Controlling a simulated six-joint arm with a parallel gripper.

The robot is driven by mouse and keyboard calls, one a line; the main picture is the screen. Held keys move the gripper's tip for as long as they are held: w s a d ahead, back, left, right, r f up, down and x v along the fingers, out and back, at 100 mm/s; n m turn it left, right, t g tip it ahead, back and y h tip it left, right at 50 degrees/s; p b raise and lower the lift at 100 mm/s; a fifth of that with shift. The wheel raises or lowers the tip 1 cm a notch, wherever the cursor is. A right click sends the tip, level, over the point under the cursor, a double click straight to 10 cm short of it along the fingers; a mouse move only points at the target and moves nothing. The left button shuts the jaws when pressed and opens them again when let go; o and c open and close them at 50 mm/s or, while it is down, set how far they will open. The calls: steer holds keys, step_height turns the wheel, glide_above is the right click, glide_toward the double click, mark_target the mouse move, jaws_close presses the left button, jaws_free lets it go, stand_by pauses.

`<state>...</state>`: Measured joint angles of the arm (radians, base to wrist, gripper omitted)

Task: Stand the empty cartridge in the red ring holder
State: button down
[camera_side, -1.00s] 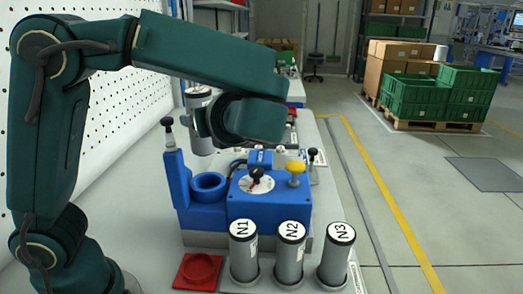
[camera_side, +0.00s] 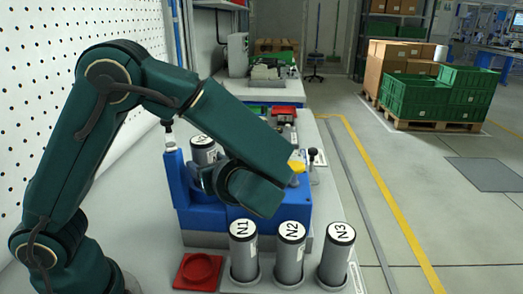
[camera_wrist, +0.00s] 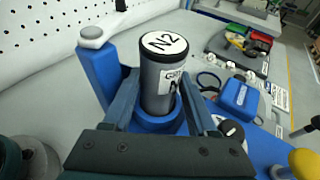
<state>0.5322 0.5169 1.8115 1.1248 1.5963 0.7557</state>
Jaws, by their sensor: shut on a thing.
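My gripper (camera_wrist: 158,98) is shut on a grey cartridge (camera_wrist: 158,80) with a black rim and a white top marked N2. The cartridge is upright, its lower end in the blue ring (camera_wrist: 158,123) of the blue station; whether it rests on the bottom is hidden. In the side view the held cartridge (camera_side: 203,149) shows behind my wrist, which hides the blue ring and most of the fingers. The red ring holder (camera_side: 200,270) lies empty on the table at the front left, apart from my gripper.
Three cartridges marked N1 (camera_side: 243,250), N2 (camera_side: 290,252) and N3 (camera_side: 337,255) stand in a row in front of the blue station (camera_side: 300,205). A blue post with a knob (camera_wrist: 100,65) rises close beside the gripper. A yellow knob (camera_wrist: 304,162) stands on the station.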

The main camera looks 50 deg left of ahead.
steer(key=shift+f, duration=0.1)
steer(key=shift+c, duration=1)
jaws_free()
steer(key=shift+f, duration=0.1)
steer(key=shift+v, duration=2.3)
steer(key=shift+c, duration=0.8)
steer(key=shift+d, duration=0.3)
steer(key=shift+c, duration=0.9)
steer(key=shift+a+f+h, duration=0.2)
steer(key=shift+f+h, duration=0.4)
steer(key=shift+f, duration=0.35)
steer(key=shift+x, duration=2.5)
